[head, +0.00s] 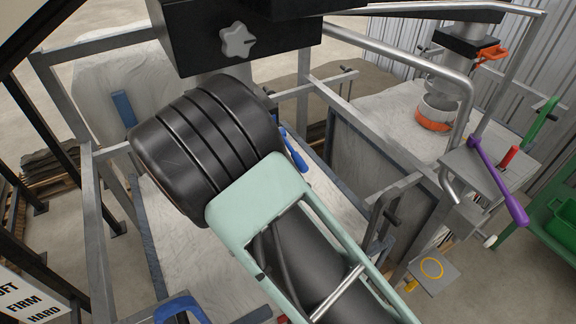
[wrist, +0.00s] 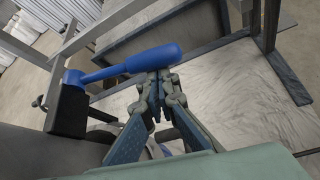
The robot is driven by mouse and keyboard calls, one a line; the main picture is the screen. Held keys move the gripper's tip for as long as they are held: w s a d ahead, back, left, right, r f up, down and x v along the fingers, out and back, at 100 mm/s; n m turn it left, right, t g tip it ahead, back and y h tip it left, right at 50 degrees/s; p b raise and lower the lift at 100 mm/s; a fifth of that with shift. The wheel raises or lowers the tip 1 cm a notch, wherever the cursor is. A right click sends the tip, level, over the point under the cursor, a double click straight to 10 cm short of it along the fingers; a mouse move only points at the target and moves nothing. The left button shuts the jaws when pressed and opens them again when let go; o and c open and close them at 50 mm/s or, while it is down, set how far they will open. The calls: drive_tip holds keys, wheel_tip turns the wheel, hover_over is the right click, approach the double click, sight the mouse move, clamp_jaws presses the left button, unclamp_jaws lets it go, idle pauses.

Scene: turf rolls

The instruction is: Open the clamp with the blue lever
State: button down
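The blue lever (wrist: 150,60) lies across the upper middle of the wrist view, its thick handle pointing right. Its thin shank runs left to a blue pivot on a black clamp block (wrist: 68,112). My gripper (wrist: 160,77) has its fingertips close together just below the handle, seemingly touching or nearly touching it; the handle is not between the fingers. In the head view a blue lever (head: 294,151) shows partly behind my arm, which hides my gripper and most of the clamp there.
Grey metal frame rails (head: 95,220) surround the work area. A pale slab-like surface (wrist: 225,95) lies beyond the lever. At the right of the head view are a purple lever (head: 497,181), a red handle (head: 509,158), a green lever (head: 546,118) and an orange-handled clamp (head: 490,54).

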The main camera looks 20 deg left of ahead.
drive_tip(key=shift+s+d+r, duration=0.1)
drive_tip(key=shift+d+r, duration=0.15)
drive_tip(key=shift+r, duration=0.8)
